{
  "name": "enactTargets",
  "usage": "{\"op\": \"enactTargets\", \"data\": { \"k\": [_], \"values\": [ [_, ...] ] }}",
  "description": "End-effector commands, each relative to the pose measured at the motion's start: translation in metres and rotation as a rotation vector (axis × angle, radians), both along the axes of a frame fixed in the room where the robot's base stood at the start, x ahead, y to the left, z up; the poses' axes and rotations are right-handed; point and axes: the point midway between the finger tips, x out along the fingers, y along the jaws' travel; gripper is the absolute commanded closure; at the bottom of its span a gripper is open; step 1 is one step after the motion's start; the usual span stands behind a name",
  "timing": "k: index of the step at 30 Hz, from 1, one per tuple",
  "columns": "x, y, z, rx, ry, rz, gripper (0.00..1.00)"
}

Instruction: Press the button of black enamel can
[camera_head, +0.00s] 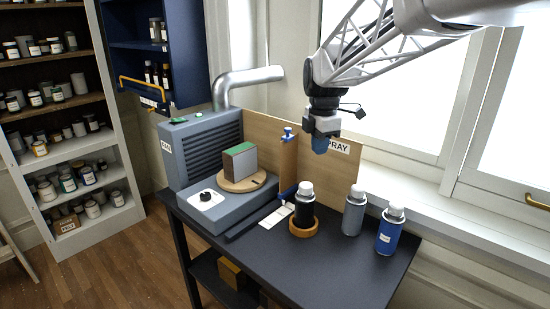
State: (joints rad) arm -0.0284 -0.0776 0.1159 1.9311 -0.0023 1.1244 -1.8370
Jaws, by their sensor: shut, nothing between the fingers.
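The black enamel can (304,213) stands upright in a round wooden ring (303,230) on the dark table, with a pale cap or nozzle on top. My gripper (320,149) is shut and empty, pointing down. In the picture it appears above and slightly right of the black can, with a clear gap between them. A grey can (352,217) and a blue can (388,237) with pale tops stand to the right. The button on the black can's top is too small to make out.
A grey spray unit (205,150) with a turntable (238,184) bearing a green-topped block (240,161) is at left. The table's front right (345,267) is clear. Windows are behind right.

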Motion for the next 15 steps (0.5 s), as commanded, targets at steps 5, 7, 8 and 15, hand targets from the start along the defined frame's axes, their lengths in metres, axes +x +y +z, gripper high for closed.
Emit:
{"op": "enactTargets", "data": {
  "k": [5, 7, 8, 15],
  "values": [
    [0.036, 0.004, -0.005, -0.006, 0.021, 0.178, 1.0],
    [0.048, 0.005, -0.006, -0.008, 0.025, 0.246, 1.0],
    [0.053, 0.006, -0.007, -0.009, 0.029, 0.274, 1.0],
    [0.083, 0.009, -0.011, -0.011, 0.042, 0.437, 1.0]
  ]
}}
